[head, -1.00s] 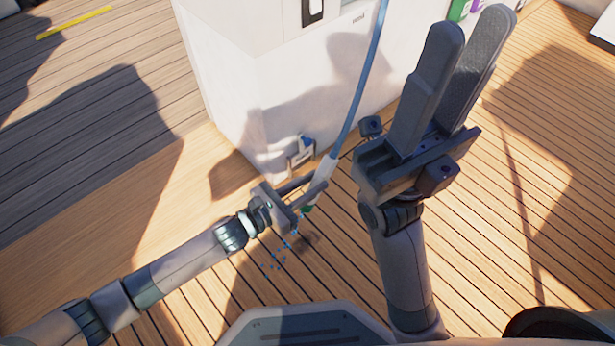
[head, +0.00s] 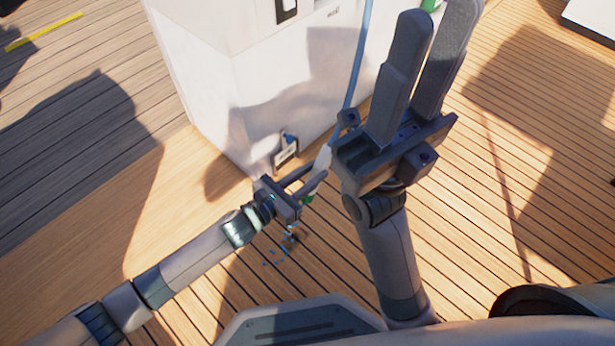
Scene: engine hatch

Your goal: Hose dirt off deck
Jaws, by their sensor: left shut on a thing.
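My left gripper (head: 305,183) is shut on the pale nozzle (head: 324,160) of a hose, low over the deck. The blue hose (head: 356,65) runs from the nozzle up past the white block and out of the top of the view. The nozzle's green end (head: 309,197) points down at the wooden deck (head: 330,250). Blue water drops (head: 275,254) fall below it. A small dark dirt spot (head: 292,236) lies among the drops. My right gripper (head: 428,65) is raised and empty, its two long fingers apart, beside the hose.
A large white block (head: 240,80) stands on the deck just beyond my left gripper, with a small fitting (head: 286,150) low on its side. A yellow strip (head: 45,32) lies at the far left.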

